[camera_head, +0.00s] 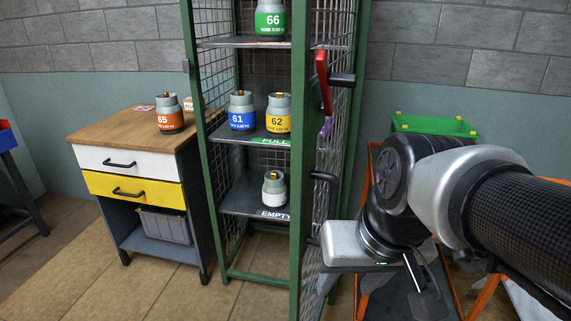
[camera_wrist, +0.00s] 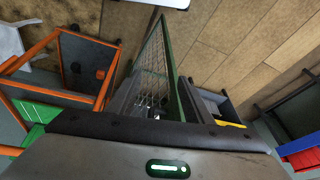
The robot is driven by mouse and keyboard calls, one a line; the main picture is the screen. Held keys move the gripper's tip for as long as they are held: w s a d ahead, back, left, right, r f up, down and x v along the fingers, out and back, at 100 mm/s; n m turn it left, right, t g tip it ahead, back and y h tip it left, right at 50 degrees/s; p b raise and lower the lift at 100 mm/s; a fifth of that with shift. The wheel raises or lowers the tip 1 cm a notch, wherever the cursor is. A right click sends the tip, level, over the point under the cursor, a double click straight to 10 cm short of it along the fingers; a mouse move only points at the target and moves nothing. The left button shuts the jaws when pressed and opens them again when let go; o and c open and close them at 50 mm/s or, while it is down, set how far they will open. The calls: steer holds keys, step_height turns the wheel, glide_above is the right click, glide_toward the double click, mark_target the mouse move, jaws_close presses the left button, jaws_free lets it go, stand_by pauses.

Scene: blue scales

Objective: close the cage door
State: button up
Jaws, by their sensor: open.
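The cage (camera_head: 209,165) is a tall green-framed mesh cabinet with shelves. Its mesh door (camera_head: 298,190) stands open, seen nearly edge-on, swung out towards me on the right side. A red lever (camera_head: 321,80) and a black handle (camera_head: 325,185) are on the door's right-hand face. In the wrist view the door (camera_wrist: 152,65) shows from above as a mesh panel with a green edge. My gripper (camera_head: 425,285) is open and empty, low to the right of the door and apart from the black handle. Its fingertips are hard to make out.
Gas bottles (camera_head: 241,110) stand on the cage shelves. A wooden-topped drawer cabinet (camera_head: 110,158) with another bottle stands left of the cage. An orange-framed cart (camera_head: 365,170) and a green crate (camera_head: 435,124) are on the right, close to my arm. Tiled floor in front is clear.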

steer(key=a+f+m+g+y, duration=0.1)
steer(key=a+f+m+g+p, duration=0.1)
steer(key=g, duration=0.1)
steer(key=shift+w+a+f+g+y, duration=0.1)
steer(key=shift+w+f+g+y, duration=0.05)
steer(key=shift+f+g+y, duration=0.2)
steer(key=c, duration=0.7)
steer(key=f+m+y, duration=0.1)
steer(key=m, duration=0.1)
steer(key=w+d+f+m+g+y+p, duration=0.1)
steer(key=m+y, duration=0.1)
steer(key=w+d+f+m+g+y+p, duration=0.1)
steer(key=m, duration=0.1)
steer(key=shift+w+d+y, duration=0.15)
steer(key=shift+d+y, duration=0.05)
steer(key=shift+y, duration=0.15)
jaws_close()
steer(key=w+d+f+m+t+y+p, duration=0.45)
steer(key=w+d+m+t+y, duration=0.4)
steer(key=m, duration=0.65)
steer(key=b+x, duration=0.3)
steer(key=x, duration=0.7)
steer(key=shift+a+y, duration=0.35)
steer(key=shift+a, duration=0.1)
